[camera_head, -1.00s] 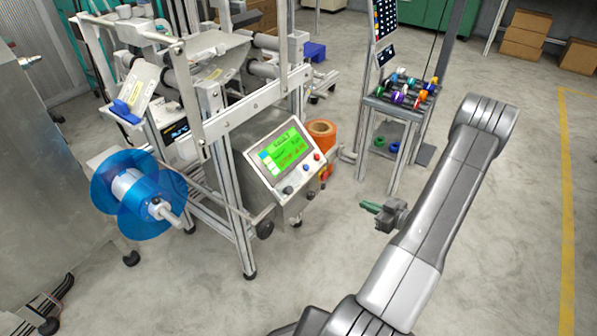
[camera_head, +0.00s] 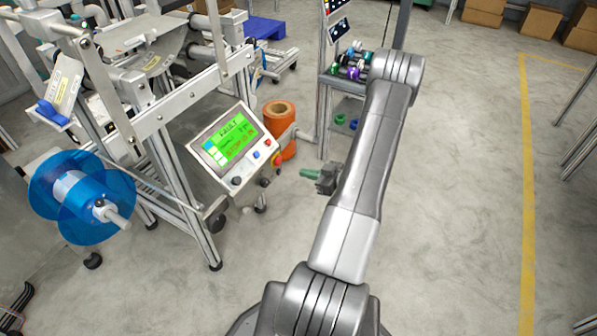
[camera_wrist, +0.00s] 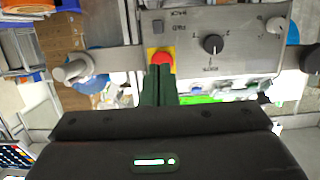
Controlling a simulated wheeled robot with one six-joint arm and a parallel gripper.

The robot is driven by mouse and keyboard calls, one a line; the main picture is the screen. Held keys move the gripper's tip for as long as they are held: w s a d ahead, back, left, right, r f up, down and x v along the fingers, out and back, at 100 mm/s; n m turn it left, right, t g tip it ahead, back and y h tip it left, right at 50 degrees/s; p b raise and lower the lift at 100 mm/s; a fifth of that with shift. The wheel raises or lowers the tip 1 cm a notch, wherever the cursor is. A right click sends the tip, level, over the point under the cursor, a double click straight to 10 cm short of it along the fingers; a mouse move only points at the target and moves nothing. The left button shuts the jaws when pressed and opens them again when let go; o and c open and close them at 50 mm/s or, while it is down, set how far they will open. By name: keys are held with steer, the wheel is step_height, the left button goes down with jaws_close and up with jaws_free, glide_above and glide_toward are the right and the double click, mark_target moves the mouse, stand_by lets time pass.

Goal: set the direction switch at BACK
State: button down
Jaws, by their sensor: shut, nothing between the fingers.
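My gripper (camera_head: 304,173) has dark green fingers and is shut and empty, right of the machine's console (camera_head: 230,143). In the wrist view my gripper (camera_wrist: 160,72) points at a grey control panel (camera_wrist: 245,22), seen upside down. The panel has BACK and FWD lettering beside a small dark switch (camera_wrist: 158,27); which way it is set is too small to tell. The fingertips overlap the lower part of a red button (camera_wrist: 161,59) on a yellow plate; whether they touch it I cannot tell. A black rotary knob (camera_wrist: 213,44) with marks around it sits to the right.
A blue reel (camera_head: 80,197) hangs on the machine's left. Orange rolls (camera_head: 280,118) stand behind the console. A rack with coloured spools (camera_head: 352,62) stands farther back. In the wrist view a round grey handle (camera_wrist: 72,70) lies left of the panel. Open floor lies right of my arm.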

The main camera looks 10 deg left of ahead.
mark_target(280, 172)
steer(key=b+x, duration=0.2)
steer(key=x, duration=0.7)
steer(key=shift+f, duration=0.1)
step_height(280, 172, down, 2)
steer(key=shift+f+b, duration=0.1)
steer(key=shift+b, duration=0.75)
steer(key=shift+s+d, duration=0.1)
